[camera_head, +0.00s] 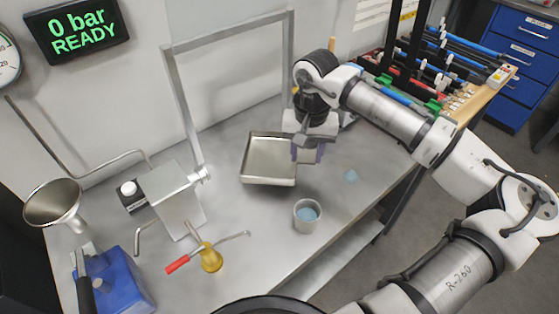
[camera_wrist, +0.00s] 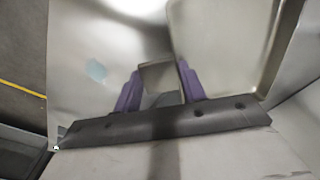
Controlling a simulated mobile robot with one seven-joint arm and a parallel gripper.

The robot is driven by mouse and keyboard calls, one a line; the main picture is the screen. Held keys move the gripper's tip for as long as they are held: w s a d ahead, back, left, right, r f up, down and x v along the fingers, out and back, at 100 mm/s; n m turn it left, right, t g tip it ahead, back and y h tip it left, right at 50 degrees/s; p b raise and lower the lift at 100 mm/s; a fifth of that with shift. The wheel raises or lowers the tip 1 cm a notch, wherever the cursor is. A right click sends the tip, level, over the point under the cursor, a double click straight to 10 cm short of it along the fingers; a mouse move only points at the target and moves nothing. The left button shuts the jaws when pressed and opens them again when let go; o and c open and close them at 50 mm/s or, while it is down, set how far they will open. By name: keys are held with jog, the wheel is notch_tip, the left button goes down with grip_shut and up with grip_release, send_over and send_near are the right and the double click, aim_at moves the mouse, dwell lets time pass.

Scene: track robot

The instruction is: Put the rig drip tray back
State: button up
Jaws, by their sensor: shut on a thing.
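The rig drip tray (camera_head: 268,158) is a shallow, square metal tray on or just above the grey bench, in front of the metal frame. It looks about level; I cannot tell whether it touches the bench. My gripper (camera_head: 308,154) is at its right edge, pointing down, with purple fingers. In the wrist view, the fingers of my gripper (camera_wrist: 160,88) are shut on a small grey tab at the tray's side. The tray (camera_wrist: 222,45) fills the upper right there. The tab is mostly hidden by the gripper in the head view.
A cup with blue liquid (camera_head: 307,217) stands in front of the tray, and a blue spill (camera_head: 351,176) lies to its right. The metal frame (camera_head: 181,105) rises behind. A metal pump block (camera_head: 172,198), funnel (camera_head: 55,203) and yellow-based tool (camera_head: 210,258) occupy the left.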

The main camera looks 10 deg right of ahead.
aim_at(281, 174)
jog(key=shift+s+a+p, duration=0.15)
jog(key=shift+s+a, duration=0.15)
jog(key=shift+a, duration=0.35)
jog(key=shift+s+a+p, duration=0.15)
jog(key=shift+s+a, duration=0.15)
jog(key=shift+a, duration=0.3)
jog(key=a, duration=0.1)
jog(key=s+a+p, duration=0.1)
jog(key=a, duration=0.2)
jog(key=shift+s+r+p, duration=0.1)
jog(key=shift+s+p, duration=0.3)
jog(key=shift+d+f, duration=0.15)
jog(key=shift+f, duration=0.4)
jog(key=shift+w+f, duration=0.1)
jog(key=shift+f, duration=0.25)
jog(key=shift+f+b, duration=0.3)
jog(key=o, duration=1.2)
jog(key=shift+r, duration=0.1)
jog(key=shift+r, duration=0.1)
